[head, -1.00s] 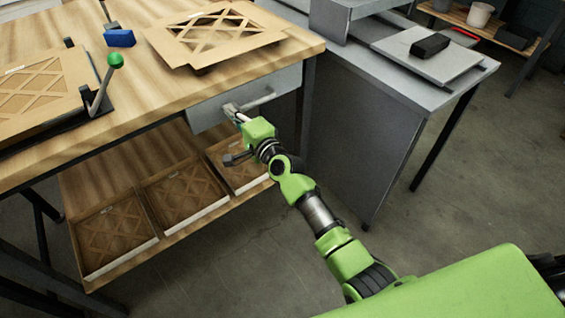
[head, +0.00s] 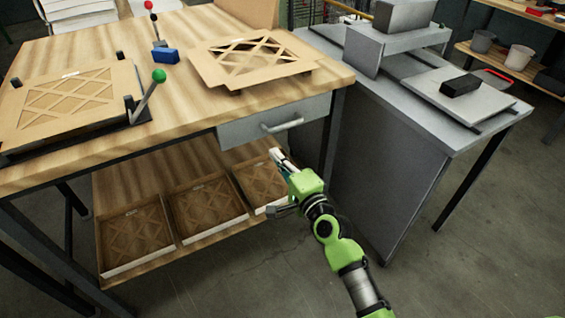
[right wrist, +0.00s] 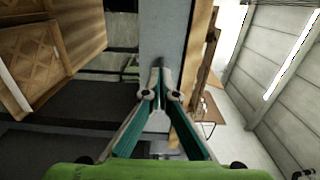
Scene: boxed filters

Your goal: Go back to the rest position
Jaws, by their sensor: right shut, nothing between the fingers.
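My right gripper (head: 277,157) is shut and empty in the head view. It hangs in front of the wooden table, just below the grey drawer (head: 240,131) and its handle (head: 283,125), apart from both. The drawer looks closed. In the right wrist view, the fingertips of the right gripper (right wrist: 159,68) meet, with a grey surface behind them. My left gripper is not in view.
A lower shelf (head: 215,160) holds several boxed filters. On the tabletop (head: 160,95) lie a cardboard filter frame (head: 215,65), a blue block (head: 166,55) and a fixture with a green-knobbed lever (head: 158,76). A grey bench (head: 365,130) stands at right. Floor (head: 440,270) is open.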

